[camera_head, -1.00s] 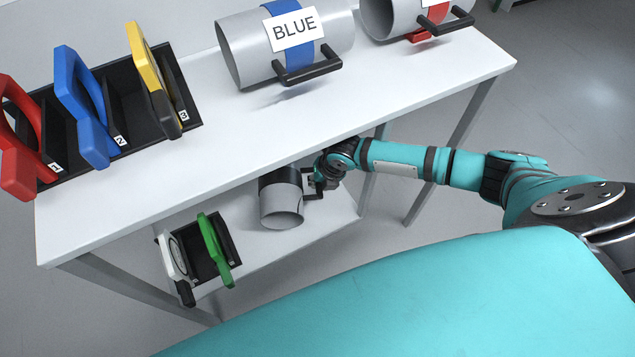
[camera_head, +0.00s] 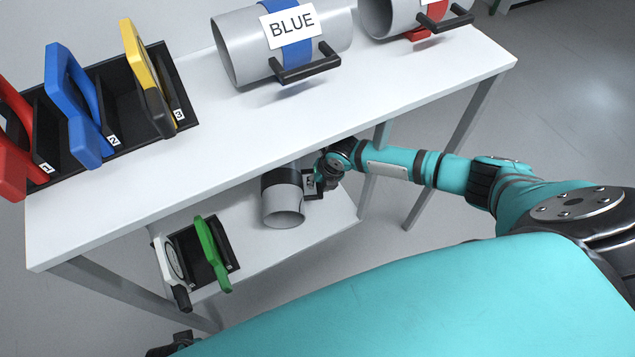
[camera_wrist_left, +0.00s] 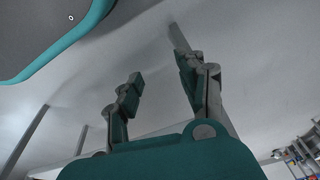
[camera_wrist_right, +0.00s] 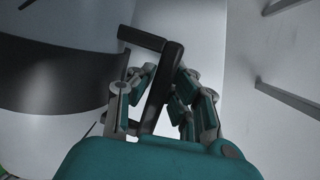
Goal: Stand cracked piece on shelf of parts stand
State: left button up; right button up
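A grey tube with a black band (camera_head: 284,205) is at the lower shelf (camera_head: 327,222), under the table's front edge. Its open end faces me, and part of it is hidden under the tabletop. No crack can be made out, and I cannot tell if it touches the shelf. My right gripper (camera_wrist_right: 160,92) has its fingers on both sides of the tube's black handle (camera_wrist_right: 170,62), close against it. The tube's black band (camera_wrist_right: 60,75) fills the left of the right wrist view. My left gripper (camera_wrist_left: 158,85) is open and empty, its fingers apart.
A black rack (camera_head: 110,160) on the tabletop holds red, blue and yellow-black clamps. The BLUE-labelled tube (camera_head: 240,50) and a red-marked tube (camera_head: 385,14) are further right. A smaller rack (camera_head: 205,272) with white and green clamps sits on the lower shelf's left.

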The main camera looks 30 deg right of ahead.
jog(key=shift+o, duration=1.2)
jog(key=shift+r, duration=0.1)
pick_arm(q)
jog(key=s+f+p, duration=0.2)
jog(key=s+f, duration=0.1)
jog(key=f, duration=0.3)
jog(key=shift+s+a+f, duration=0.25)
jog(key=shift+f, duration=0.05)
pick_arm(e)
jog(key=v, duration=0.7)
jog(key=shift+r, duration=0.2)
jog(key=shift+s, duration=0.15)
